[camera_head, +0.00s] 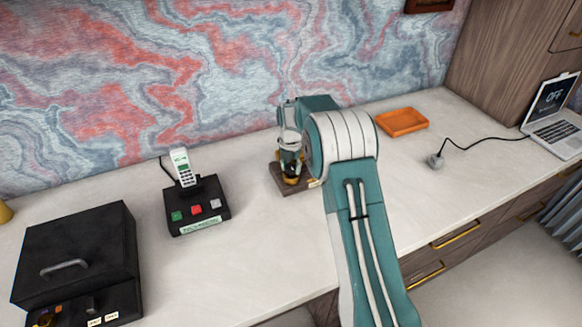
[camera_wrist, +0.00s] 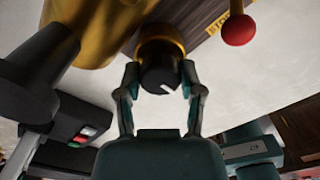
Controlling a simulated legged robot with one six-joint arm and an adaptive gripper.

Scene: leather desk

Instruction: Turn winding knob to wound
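The winding knob (camera_wrist: 159,75) shows in the wrist view as a dark round cap with a short white mark, set on a gold collar (camera_wrist: 160,42). The white mark points to the lower right. My gripper (camera_wrist: 160,82) has its two fingers apart, one on each side of the knob. I cannot tell whether they touch it. In the head view, the device's wooden base (camera_head: 276,177) stands on the desk near the wall. My arm and gripper hide most of the device.
A red ball (camera_wrist: 238,29) sits beside a partly seen yellow label in the wrist view. A phone (camera_head: 183,168) on a black button box (camera_head: 196,216) and a black cabinet (camera_head: 85,250) stand left. An orange tray (camera_head: 402,121) and a laptop (camera_head: 556,128) are right.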

